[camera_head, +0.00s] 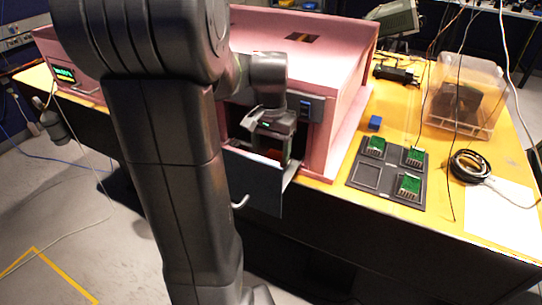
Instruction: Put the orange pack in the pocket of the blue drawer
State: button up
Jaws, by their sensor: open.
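The blue drawer (254,186) is pulled out from the front of the pink foam enclosure, with a pale handle (240,202) on its front. My gripper (277,153) reaches down into the open drawer from above, and its jaws are open. A small patch of the orange pack (273,154) shows inside the drawer, close to the fingers. Most of the pack is hidden by the gripper and the drawer front, so I cannot tell whether it lies in the pocket. The pocket itself is not clearly visible.
The pink enclosure (345,95) surrounds the drawer opening. To its right on the yellow table are a small blue block (375,123), a dark tray (369,176) with green circuit boards, a clear bin (482,75) and a black cable coil (470,166).

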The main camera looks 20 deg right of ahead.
notch_tip(320, 180, up, 9)
dwell(0.3)
jog(key=shift+r, duration=0.1)
dwell(1.0)
